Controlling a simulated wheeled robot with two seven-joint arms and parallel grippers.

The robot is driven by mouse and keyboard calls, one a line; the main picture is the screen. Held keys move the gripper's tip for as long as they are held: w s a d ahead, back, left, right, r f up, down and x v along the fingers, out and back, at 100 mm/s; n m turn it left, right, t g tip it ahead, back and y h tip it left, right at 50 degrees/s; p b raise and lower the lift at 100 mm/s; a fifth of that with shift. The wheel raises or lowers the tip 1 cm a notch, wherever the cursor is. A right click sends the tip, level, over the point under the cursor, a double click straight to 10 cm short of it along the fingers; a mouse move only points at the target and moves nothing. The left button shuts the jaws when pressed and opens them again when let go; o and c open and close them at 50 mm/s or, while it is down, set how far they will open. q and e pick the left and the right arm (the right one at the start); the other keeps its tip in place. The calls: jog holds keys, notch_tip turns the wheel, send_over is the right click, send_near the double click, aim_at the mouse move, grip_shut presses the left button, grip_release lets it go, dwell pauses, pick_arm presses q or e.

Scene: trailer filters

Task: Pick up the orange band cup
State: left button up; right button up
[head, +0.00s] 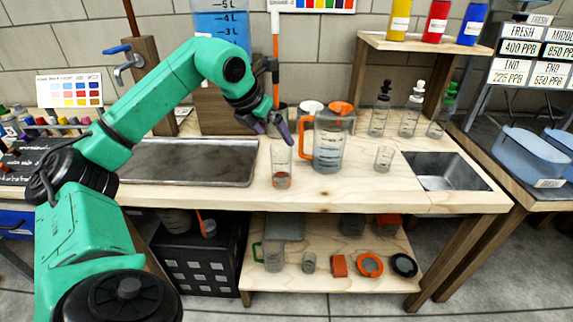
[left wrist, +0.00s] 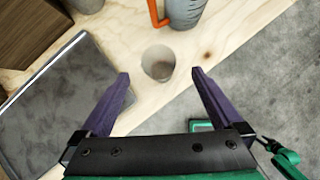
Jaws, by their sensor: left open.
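The orange band cup (head: 281,168) is a clear cup with an orange band low on its side. It stands upright on the wooden counter, near the front edge, left of the pitcher. In the left wrist view the cup (left wrist: 158,62) shows from above, between and beyond the fingertips. My left gripper (head: 277,134) has purple fingers, is open and empty, and hangs just above the cup's rim. I cannot tell whether a finger touches it. My right gripper is in neither view.
A second clear cup (head: 384,158) and a sink (head: 446,172) are farther right. The counter's front edge (head: 330,200) is near.

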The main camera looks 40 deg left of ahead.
aim_at(285, 152)
pick_arm(q)
jog(key=x, duration=1.1)
jog(key=shift+s+a+p, duration=0.1)
jog(key=shift+a+p, duration=0.1)
jog(key=shift+p, duration=0.2)
jog(key=c, duration=1.3)
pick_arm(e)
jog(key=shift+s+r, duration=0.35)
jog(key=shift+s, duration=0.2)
pick_arm(q)
jog(key=shift+r, duration=0.2)
